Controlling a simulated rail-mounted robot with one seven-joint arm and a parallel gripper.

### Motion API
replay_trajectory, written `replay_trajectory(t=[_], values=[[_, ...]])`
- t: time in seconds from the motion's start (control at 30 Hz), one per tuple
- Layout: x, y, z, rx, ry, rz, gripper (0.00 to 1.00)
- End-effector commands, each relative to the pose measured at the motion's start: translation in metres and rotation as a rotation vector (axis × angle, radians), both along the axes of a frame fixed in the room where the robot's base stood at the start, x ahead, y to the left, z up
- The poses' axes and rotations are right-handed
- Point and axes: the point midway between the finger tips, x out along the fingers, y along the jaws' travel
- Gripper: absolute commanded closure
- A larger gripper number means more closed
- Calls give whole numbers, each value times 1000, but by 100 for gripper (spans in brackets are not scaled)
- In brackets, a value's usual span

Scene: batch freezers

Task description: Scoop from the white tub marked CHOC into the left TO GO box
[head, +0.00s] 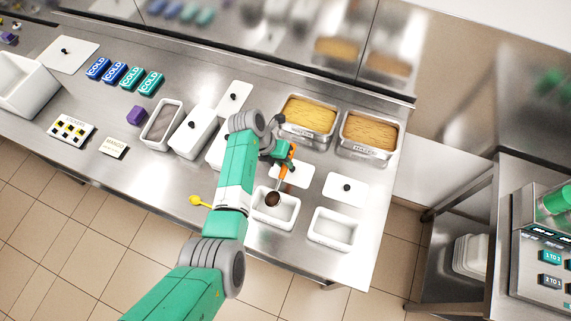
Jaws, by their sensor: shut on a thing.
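My gripper (283,156) is shut on the orange handle of a scoop (287,165), right of centre in the head view. The scoop's bowl points down and holds something dark brown (272,198). The bowl appears over or inside the left of two open white boxes (289,222); its exact height is unclear. The right white box (334,229) looks empty. An open white tub (150,140) with grey-brown contents stands left of my arm. A closed white tub (194,133) is beside it, and another white tub (214,154) is partly hidden by my arm. I cannot read a CHOC mark.
Two metal pans of yellowish contents (308,115) (369,132) stand at the back right. White lids (301,177) (346,192) lie between pans and boxes. A yellow scoop (199,201) lies by the front edge.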

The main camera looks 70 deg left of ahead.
Motion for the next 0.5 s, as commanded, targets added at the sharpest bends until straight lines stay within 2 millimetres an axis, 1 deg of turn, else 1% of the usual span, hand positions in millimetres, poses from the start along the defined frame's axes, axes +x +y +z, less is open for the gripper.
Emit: replay_trajectory(t=[0.03,0.1,0.23,0.5], values=[[-1,2,-7,-21,-22,2,100],[-3,3,-7,-55,-59,2,100],[-6,7,-12,-202,-212,4,100],[-10,11,-18,-362,-382,1,100]])
